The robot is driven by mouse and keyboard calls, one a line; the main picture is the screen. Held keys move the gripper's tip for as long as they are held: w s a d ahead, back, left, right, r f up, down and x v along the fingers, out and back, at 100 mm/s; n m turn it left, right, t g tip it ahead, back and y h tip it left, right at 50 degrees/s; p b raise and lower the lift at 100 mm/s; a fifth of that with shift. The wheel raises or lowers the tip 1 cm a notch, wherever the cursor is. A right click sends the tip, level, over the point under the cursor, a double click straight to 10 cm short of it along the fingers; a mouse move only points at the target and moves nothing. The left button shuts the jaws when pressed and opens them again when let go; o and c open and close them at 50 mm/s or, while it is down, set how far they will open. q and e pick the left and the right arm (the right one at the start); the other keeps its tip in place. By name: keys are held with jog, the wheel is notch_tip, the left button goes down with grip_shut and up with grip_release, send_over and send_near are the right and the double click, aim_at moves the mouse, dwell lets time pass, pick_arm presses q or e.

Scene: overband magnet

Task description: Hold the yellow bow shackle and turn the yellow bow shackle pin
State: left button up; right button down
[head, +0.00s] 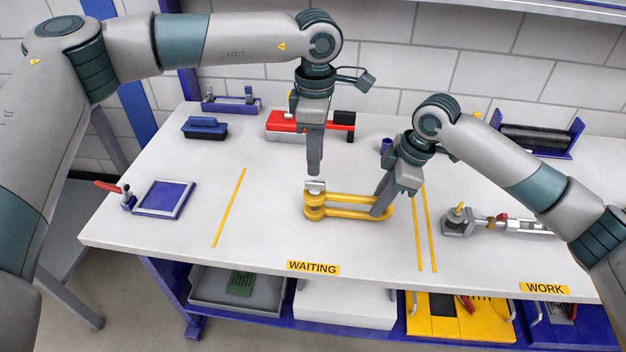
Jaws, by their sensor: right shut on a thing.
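The yellow bow shackle (346,212) lies on the white bench in the waiting area, with its bow end to the right. My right gripper (382,207) is shut on the bow at that end. The shackle pin (315,186) sits at the left end; its light grey top stands up from the yellow eye. My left gripper (314,172) points straight down just above the pin top, with a small gap seeming to show between them. Its fingers are seen edge-on, so their opening is hidden.
A red and grey tool (285,122) and a blue brush-like block (205,127) lie behind. A blue framed pad (164,198) is at left. A grey clamp-like device (458,221) stands right of the yellow lines (424,230).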

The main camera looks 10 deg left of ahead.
aim_at(315, 182)
pick_arm(q)
jog(key=shift+f, duration=3.3)
grip_shut()
